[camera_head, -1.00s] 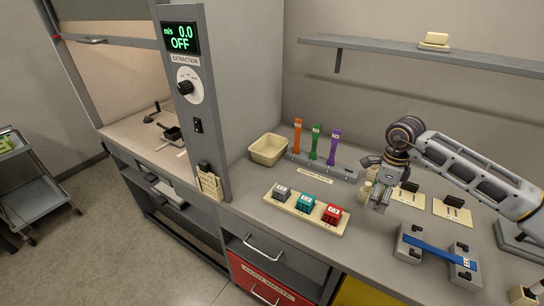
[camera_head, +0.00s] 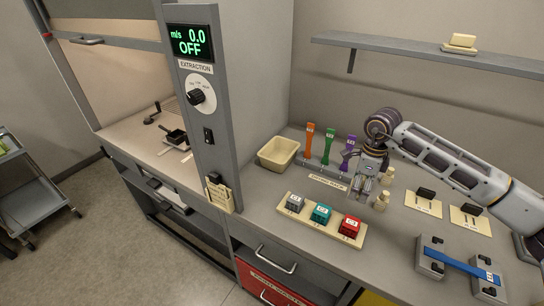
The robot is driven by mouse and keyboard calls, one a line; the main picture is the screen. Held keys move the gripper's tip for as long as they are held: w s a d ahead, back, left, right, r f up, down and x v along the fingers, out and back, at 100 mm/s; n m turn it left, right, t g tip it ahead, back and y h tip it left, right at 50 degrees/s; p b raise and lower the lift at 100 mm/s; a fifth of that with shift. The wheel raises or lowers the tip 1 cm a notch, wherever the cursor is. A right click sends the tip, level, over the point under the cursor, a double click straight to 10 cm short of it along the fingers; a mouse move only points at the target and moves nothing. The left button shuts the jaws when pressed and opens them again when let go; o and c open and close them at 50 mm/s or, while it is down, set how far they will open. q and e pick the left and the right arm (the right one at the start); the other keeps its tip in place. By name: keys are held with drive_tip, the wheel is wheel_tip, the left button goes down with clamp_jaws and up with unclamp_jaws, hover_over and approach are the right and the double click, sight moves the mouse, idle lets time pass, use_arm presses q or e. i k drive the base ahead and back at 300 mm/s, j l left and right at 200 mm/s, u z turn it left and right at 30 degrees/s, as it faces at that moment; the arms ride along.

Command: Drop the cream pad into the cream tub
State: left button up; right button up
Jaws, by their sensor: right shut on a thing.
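The cream tub (camera_head: 278,153) stands open and empty-looking at the back left of the bench, beside the cabinet column. My right gripper (camera_head: 358,194) points down over the bench, to the right of the tub and in front of the upright handles. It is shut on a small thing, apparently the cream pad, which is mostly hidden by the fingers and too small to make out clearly. The gripper is apart from the tub. My left gripper is out of view.
A rack holds orange (camera_head: 309,141), green (camera_head: 329,147) and purple (camera_head: 348,153) handles right of the tub. A cream tray (camera_head: 322,229) with grey, teal and red blocks lies in front. A shelf (camera_head: 430,53) hangs above.

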sight(280, 161)
drive_tip(key=i+j+u, duration=0.15)
drive_tip(key=i+j, duration=0.7)
